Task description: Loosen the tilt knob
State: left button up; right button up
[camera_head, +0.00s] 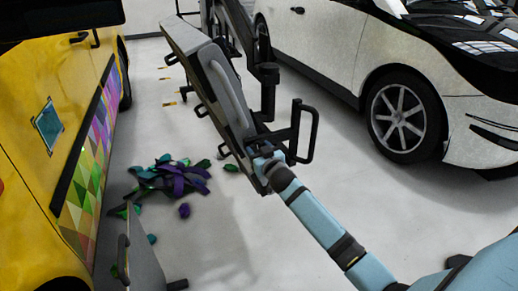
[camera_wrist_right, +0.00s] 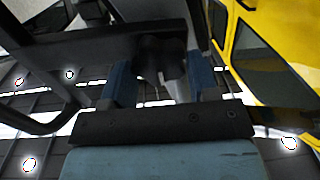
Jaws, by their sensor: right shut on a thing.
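A grey lamp-like panel (camera_head: 215,85) with black handles is tilted on a dark stand in the middle of the head view. My right arm reaches up to its lower end from the lower right. My right gripper (camera_head: 265,153) is at the bracket there and hides the knob in that view. In the right wrist view, the dark tilt knob (camera_wrist_right: 160,52) sits between the two blue fingers of my right gripper (camera_wrist_right: 163,82), which is shut on it. The knob's contact faces are partly in shadow. My left gripper is out of view.
A yellow vehicle (camera_head: 35,85) with a coloured triangle pattern stands on the left. A white car (camera_head: 345,45) is at the right. Purple and green scraps (camera_head: 170,178) lie on the floor between. A black handle (camera_head: 308,130) sticks out beside my right gripper.

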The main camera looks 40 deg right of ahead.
jog(key=n+p, duration=0.2)
jog(key=n, duration=0.1)
jog(key=shift+a+r+p, duration=0.1)
jog(key=shift+r+p, duration=0.05)
jog(key=shift+p, duration=0.2)
jog(key=n+p, duration=0.2)
jog(key=n, duration=0.2)
jog(key=shift+a+n, duration=0.1)
jog(key=shift+n, duration=0.3)
jog(key=n, duration=0.2)
jog(key=n+p, duration=0.1)
jog(key=shift+f+n, duration=0.3)
jog(key=shift+n, duration=0.1)
jog(key=n, duration=0.2)
jog(key=shift+f+n, duration=0.1)
jog(key=shift+n, duration=0.2)
jog(key=n, duration=0.4)
jog(key=shift+f+n+p, duration=0.1)
jog(key=shift+n+p, duration=0.2)
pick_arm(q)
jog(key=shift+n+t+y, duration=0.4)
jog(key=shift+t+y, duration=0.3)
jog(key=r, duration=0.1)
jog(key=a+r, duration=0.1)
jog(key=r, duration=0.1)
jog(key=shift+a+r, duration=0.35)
pick_arm(e)
jog(key=n, duration=0.4)
jog(key=shift+f, duration=0.1)
